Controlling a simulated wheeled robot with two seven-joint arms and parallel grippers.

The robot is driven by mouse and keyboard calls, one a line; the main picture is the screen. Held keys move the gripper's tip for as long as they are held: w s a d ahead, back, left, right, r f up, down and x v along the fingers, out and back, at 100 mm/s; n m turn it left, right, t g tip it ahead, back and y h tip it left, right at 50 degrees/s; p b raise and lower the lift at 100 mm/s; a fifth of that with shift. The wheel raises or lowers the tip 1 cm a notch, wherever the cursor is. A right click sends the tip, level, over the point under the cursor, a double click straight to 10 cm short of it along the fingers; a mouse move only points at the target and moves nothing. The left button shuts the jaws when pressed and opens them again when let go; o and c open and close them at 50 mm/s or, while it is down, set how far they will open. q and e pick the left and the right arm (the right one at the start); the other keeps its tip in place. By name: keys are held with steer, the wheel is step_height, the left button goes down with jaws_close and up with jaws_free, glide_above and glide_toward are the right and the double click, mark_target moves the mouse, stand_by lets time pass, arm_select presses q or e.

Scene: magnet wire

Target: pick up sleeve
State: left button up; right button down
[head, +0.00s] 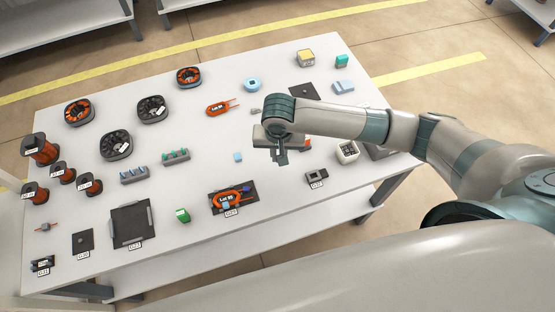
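My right arm reaches in from the right over the middle of the table. I cannot tell for certain which item is the sleeve. A small light-blue block (238,156) lies left of the gripper, apart from it. A small grey piece (256,112) lies above it, beside the wrist. My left gripper is not in view.
Orange wire spools (40,149) stand at the left edge. Black ring-shaped stators (152,109) lie at the back left. A dark mat (216,207) bears an orange coil (228,199). Bare table lies left of the light-blue block.

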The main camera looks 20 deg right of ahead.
steer(key=s+d+r+b, duration=0.1)
steer(key=s+d+r, duration=0.4)
steer(key=s, duration=0.4)
steer(key=shift+s+d+r+b, duration=0.3)
steer(key=shift+d+r+b, duration=0.05)
steer(key=shift+r, duration=0.35)
steer(key=w+r+n+b, duration=0.1)
steer(key=w+r+n, duration=0.1)
steer(key=r, duration=0.4)
steer(key=w+r+n+b, duration=0.1)
steer(key=w+r+n, duration=0.1)
steer(key=r, duration=0.5)
steer(key=shift+w+r+b, duration=0.2)
steer(key=shift+w+b, duration=0.15)
steer(key=shift+w, duration=0.4)
